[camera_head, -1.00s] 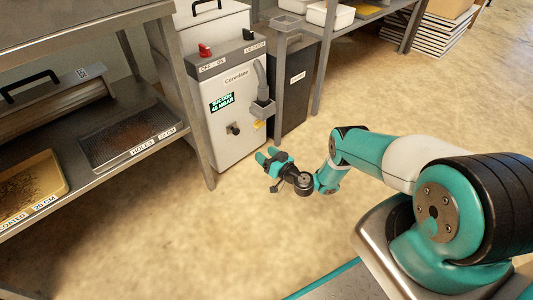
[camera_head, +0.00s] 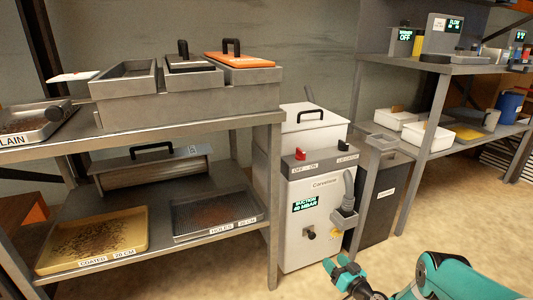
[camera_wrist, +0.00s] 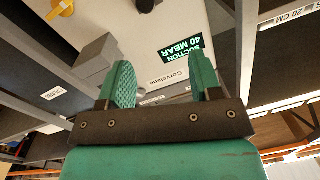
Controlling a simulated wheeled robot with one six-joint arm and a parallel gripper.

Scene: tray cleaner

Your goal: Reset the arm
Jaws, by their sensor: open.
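My gripper (camera_head: 343,267) is at the bottom of the head view, in front of the lower part of the white suction machine. Its teal fingers stand apart with nothing between them. My arm (camera_head: 455,278) reaches in from the lower right corner and is partly cut off by the frame. In the wrist view the two green finger pads of my gripper (camera_wrist: 160,85) are spread wide and empty. Behind them shows the suction machine (camera_wrist: 150,30), upside down, with its display reading 40 mbar.
The suction machine (camera_head: 307,240) stands between two metal shelves. The left shelf (camera_head: 160,136) holds a coated tray (camera_head: 135,238) and a holes tray (camera_head: 185,232) on its lower level. The right shelf (camera_head: 440,157) holds white bins (camera_head: 426,138). Floor shows at right.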

